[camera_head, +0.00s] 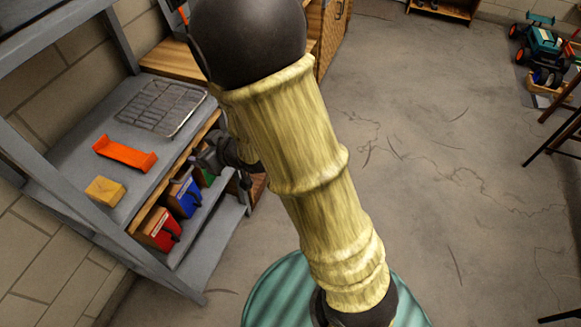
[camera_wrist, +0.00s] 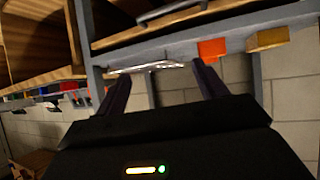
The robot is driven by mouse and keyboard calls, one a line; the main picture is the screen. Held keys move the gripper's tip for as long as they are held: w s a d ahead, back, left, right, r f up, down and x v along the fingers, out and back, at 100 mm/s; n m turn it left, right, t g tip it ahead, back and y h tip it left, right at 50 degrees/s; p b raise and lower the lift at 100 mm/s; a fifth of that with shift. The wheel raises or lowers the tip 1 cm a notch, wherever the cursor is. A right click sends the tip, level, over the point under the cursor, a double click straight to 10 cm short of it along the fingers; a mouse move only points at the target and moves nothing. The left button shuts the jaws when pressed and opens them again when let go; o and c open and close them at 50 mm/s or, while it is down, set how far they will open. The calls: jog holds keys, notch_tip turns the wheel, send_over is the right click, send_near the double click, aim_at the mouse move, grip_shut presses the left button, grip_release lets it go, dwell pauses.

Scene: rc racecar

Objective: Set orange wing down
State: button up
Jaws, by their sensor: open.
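The orange wing (camera_head: 125,152) lies on the grey shelf top (camera_head: 75,150), between a wire rack and a small yellow block. It rests apart from my gripper. In the wrist view its orange end (camera_wrist: 212,49) shows at the shelf edge, beyond the right fingertip. My gripper (camera_head: 205,160) is beside the front edge of the shelf, to the right of the wing, partly hidden by my arm. In the wrist view my gripper (camera_wrist: 160,88) has its two dark fingers spread wide with nothing between them.
The wire rack (camera_head: 160,107) lies behind the wing, and the yellow block (camera_head: 104,190) sits in front of it. Red (camera_head: 158,230) and blue (camera_head: 183,197) bins stand on the level below. Grey shelf posts frame the left side. Open concrete floor (camera_head: 430,180) lies to the right.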

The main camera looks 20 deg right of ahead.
jog(key=s+d+r+m+g+h, duration=0.1)
jog(key=s+d+m+g+h, duration=0.5)
jog(key=s+d, duration=0.8)
jog(key=d+m+g, duration=0.1)
jog(key=d, duration=0.2)
jog(key=shift+s+d+r, duration=0.15)
jog(key=shift+s+r, duration=0.25)
